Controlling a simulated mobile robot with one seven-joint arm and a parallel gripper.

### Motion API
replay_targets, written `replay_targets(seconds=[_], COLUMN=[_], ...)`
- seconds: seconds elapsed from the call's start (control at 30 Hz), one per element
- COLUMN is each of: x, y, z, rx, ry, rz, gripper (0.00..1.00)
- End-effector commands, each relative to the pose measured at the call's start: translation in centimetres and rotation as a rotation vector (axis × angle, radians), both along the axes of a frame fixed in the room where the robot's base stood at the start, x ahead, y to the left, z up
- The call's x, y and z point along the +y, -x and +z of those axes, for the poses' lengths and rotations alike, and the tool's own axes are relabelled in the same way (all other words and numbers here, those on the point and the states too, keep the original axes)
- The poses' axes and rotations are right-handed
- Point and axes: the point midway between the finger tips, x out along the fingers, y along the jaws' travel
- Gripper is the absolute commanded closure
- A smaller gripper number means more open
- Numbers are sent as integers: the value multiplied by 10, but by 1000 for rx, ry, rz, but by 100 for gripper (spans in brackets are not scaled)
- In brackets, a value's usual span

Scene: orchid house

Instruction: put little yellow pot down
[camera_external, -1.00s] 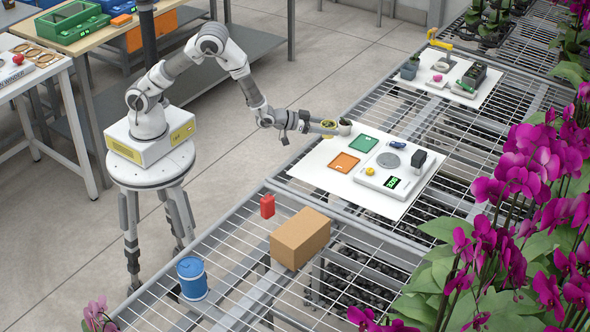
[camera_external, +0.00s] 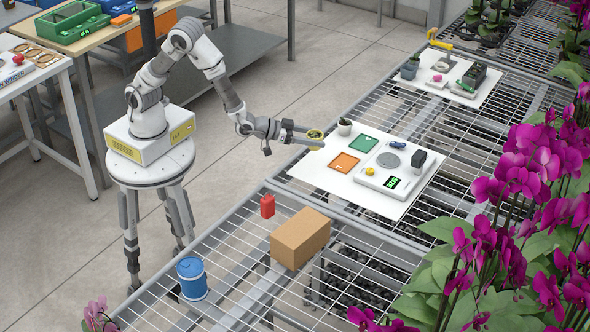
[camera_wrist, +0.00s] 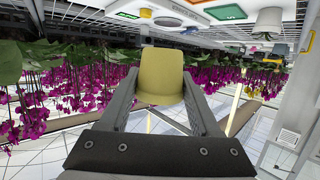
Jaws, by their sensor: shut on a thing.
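The little yellow pot (camera_external: 315,134) is held between the fingers of my gripper (camera_external: 308,138), in the air near the left edge of the white board (camera_external: 322,182). In the wrist view, which is upside down, the yellow pot (camera_wrist: 161,75) sits between the two grey fingers of my gripper (camera_wrist: 161,88). The fingers press on its sides.
A cardboard box (camera_external: 300,238), a red item (camera_external: 267,206) and a blue drum (camera_external: 192,278) stand on the front mesh bench.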

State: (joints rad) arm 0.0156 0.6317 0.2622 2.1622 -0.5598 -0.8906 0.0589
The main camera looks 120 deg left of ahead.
Motion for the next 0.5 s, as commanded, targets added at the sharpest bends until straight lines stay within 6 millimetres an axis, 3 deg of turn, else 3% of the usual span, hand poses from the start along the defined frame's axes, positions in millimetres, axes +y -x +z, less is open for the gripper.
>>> replay_targets(seconds=[0.03, 0.23, 0.5], x=[-28, -129, -264], y=[-10, -29, -25], z=[-1, 1, 3], rx=[-4, -13, -18], ry=[-1, -7, -6], rz=[-40, -167, -338], gripper=[93, 93, 93])
